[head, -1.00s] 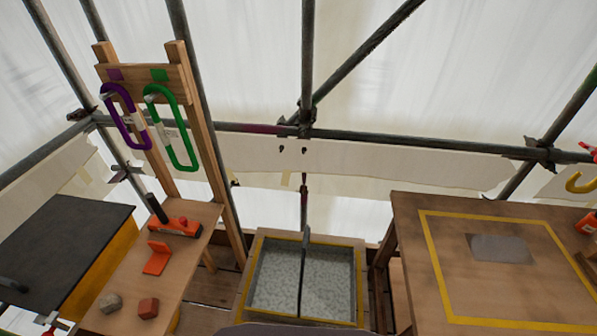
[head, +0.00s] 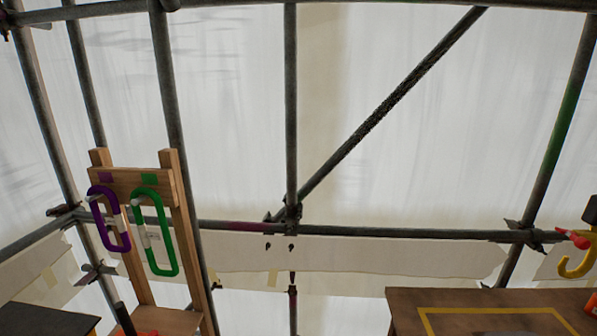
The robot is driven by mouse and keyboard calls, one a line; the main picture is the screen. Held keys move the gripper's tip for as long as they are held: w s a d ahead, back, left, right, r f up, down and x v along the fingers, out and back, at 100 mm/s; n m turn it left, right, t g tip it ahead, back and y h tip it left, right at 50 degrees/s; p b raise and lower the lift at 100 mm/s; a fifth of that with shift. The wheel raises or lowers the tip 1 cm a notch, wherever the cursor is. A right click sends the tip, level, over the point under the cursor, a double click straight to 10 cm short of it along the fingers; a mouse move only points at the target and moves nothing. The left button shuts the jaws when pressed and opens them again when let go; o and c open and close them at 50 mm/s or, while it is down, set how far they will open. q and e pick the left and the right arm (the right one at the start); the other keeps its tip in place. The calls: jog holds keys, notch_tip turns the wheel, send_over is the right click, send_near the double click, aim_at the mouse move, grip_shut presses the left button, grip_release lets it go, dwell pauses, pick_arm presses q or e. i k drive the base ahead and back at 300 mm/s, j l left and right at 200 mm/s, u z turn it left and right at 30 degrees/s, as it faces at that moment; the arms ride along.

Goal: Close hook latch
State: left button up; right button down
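A yellow hook (head: 577,268) hangs at the far right edge of the head view. A red fitting (head: 579,240) sits at its top, with a dark block (head: 592,210) above, partly cut off by the frame. The hook curves upward at its left side. Its latch is too small to make out, so I cannot tell whether it is open or shut. Neither of my grippers is in view.
A purple carabiner (head: 110,220) and a green carabiner (head: 162,234) hang on a wooden rack (head: 184,230) at left. A wooden table (head: 407,314) with a yellow outline stands at lower right. Scaffold tubes (head: 291,120) cross before white sheeting.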

aim_at(582, 244)
jog(key=k+z, duration=0.1)
jog(key=z, duration=1.55)
